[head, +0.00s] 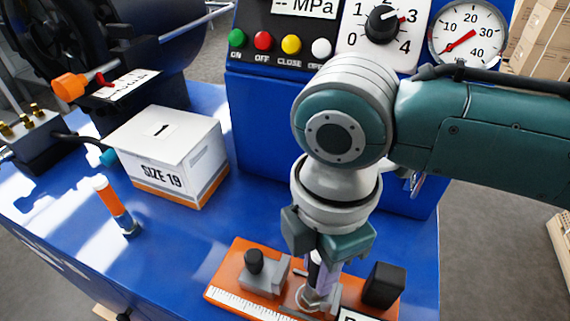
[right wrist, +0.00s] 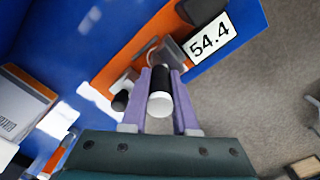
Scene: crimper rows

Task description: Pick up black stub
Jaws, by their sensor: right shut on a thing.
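The black stub (right wrist: 160,84) is a short black cylinder with a white end, and it sits between the purple fingers of my right gripper (right wrist: 160,76) in the right wrist view. In the head view my right gripper (head: 318,284) points down over the orange measuring base (head: 226,277), and the stub is partly hidden by the fingers. The gripper is shut on the stub. The stub's far end is at or just above the base's grey fixture; I cannot tell if it touches. My left gripper is not in view.
The base carries a white scale, a grey block with a black knob (head: 254,261), a black block (head: 384,285) and a display (right wrist: 211,38) reading 54.4. A "SIZE 19" box (head: 175,153) and an orange marker-like tool (head: 115,204) stand left on the blue bench (head: 60,215).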

